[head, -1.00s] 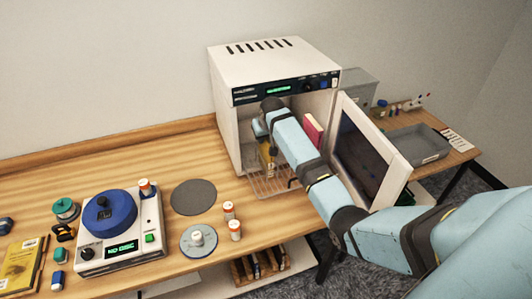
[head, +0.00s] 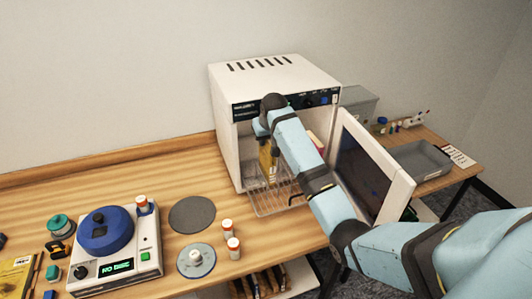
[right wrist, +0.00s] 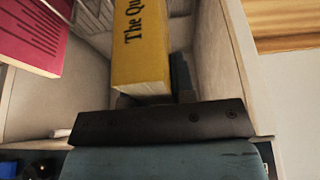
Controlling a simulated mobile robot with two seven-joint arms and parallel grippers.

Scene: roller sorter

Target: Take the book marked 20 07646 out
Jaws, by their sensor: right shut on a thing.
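My right gripper (head: 265,132) is inside the open white cabinet (head: 226,150), shut on a yellow book (head: 265,163). In the right wrist view the yellow book (right wrist: 140,48) stands between the fingers, with "The Qu…" on its spine. A red book (head: 313,143) is in the cabinet to the right, mostly behind my arm. It also shows at the left of the right wrist view (right wrist: 30,38). No mark 20 07646 is readable on either book. My left gripper is out of view.
A wire rack (head: 270,200) sticks out of the cabinet's front. The open door (head: 372,165) stands right of my arm. A disc device (head: 115,250), several small bottles and a grey disc (head: 192,214) lie left on the table. A grey tray (head: 420,160) is far right.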

